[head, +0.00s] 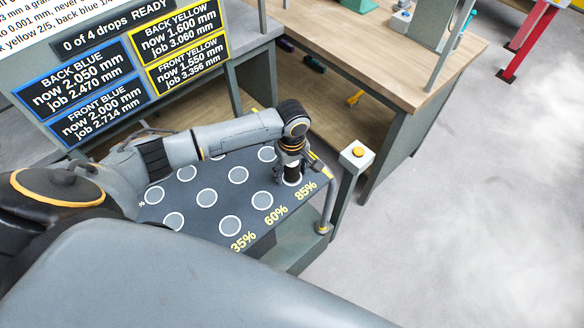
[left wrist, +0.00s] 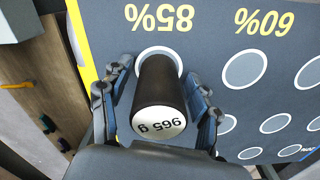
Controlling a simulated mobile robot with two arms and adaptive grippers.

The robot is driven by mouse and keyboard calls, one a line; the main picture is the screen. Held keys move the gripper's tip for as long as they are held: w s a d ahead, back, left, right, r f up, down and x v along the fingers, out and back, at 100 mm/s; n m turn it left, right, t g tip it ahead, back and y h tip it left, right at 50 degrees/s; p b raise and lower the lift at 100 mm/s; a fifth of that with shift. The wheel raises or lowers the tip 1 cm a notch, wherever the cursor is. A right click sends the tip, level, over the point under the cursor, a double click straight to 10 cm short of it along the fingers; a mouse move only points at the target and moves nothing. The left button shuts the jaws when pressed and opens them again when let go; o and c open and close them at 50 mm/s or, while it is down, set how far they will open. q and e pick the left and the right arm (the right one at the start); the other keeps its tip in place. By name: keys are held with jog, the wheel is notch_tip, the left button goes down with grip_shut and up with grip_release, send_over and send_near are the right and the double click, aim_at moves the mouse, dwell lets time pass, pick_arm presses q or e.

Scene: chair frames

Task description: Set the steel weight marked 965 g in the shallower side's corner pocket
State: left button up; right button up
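The steel weight (left wrist: 158,88) is a dark cylinder with a pale end marked 965 g. In the left wrist view it stands over a white-ringed pocket beside the 85% label; I cannot tell if it is seated. In the head view the weight (head: 291,174) is mostly hidden under my left gripper (head: 291,162), at the yellow-striped end of the dark plate (head: 262,170). My left gripper (left wrist: 160,95) has its fingers on both sides of the weight, seemingly with slim gaps. The display (head: 120,80) reads lower "now" values for yellow than for blue. My right gripper is not in view.
Several white-ringed pockets (head: 207,198) on the plate look empty. A post with an orange button (head: 358,153) stands right of the plate. A wooden workbench (head: 400,60) is behind. Open grey floor (head: 450,220) lies to the right.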

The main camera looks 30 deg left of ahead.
pick_arm(q)
notch_tip(320, 180, up, 14)
jog(key=shift+f+b, duration=0.1)
jog(key=shift+b, duration=0.35)
dwell(0.4)
